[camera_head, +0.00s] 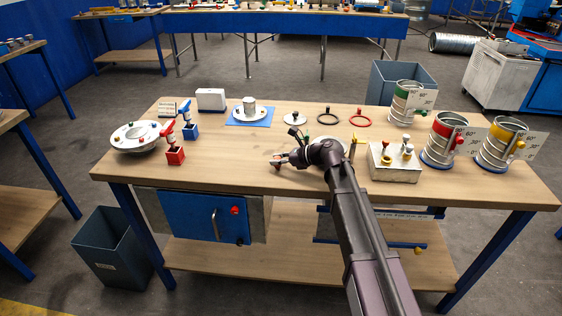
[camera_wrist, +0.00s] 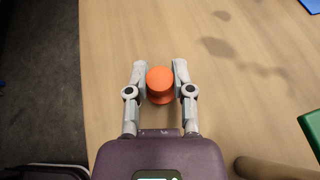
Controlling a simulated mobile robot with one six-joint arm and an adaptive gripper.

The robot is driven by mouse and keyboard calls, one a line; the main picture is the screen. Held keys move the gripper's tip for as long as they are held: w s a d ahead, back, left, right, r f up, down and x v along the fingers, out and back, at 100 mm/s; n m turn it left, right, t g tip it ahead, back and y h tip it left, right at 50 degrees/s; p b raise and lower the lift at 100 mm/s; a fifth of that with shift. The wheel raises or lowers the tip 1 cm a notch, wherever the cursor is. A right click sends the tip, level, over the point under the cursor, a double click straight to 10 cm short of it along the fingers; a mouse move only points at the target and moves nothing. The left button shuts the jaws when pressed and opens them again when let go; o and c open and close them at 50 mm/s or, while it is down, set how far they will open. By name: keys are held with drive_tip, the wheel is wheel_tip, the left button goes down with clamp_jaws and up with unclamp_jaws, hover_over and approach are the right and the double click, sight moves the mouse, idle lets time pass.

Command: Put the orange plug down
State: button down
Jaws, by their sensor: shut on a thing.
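The orange plug (camera_wrist: 160,84) is a round knob with a flat top, seen from above in the wrist view. My gripper (camera_wrist: 159,72) is shut on it, with one grey finger on each side. In the head view my gripper (camera_head: 280,161) is low over the front middle of the wooden workbench (camera_head: 235,172). The plug is too small there to make out clearly. I cannot tell whether its underside touches the wood.
Bare wood lies left of my gripper, up to the red (camera_head: 175,155) and blue (camera_head: 190,132) stands. A pale block with pegs (camera_head: 395,172) is on the right. Duct pieces (camera_head: 445,140) stand farther right. The bench edge is close in the wrist view.

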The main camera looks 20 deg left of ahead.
drive_tip(key=shift+f, duration=0.1)
drive_tip(key=shift+c, duration=2.4)
unclamp_jaws()
drive_tip(key=shift+d+r, duration=0.25)
drive_tip(key=shift+r, duration=0.05)
drive_tip(key=p+v, duration=0.4)
drive_tip(key=v, duration=0.5)
drive_tip(key=shift+d+r, duration=0.2)
drive_tip(key=shift+d, duration=0.15)
drive_tip(key=shift+p+v, duration=0.3)
drive_tip(key=shift+v, duration=0.5)
drive_tip(key=shift+f, duration=0.1)
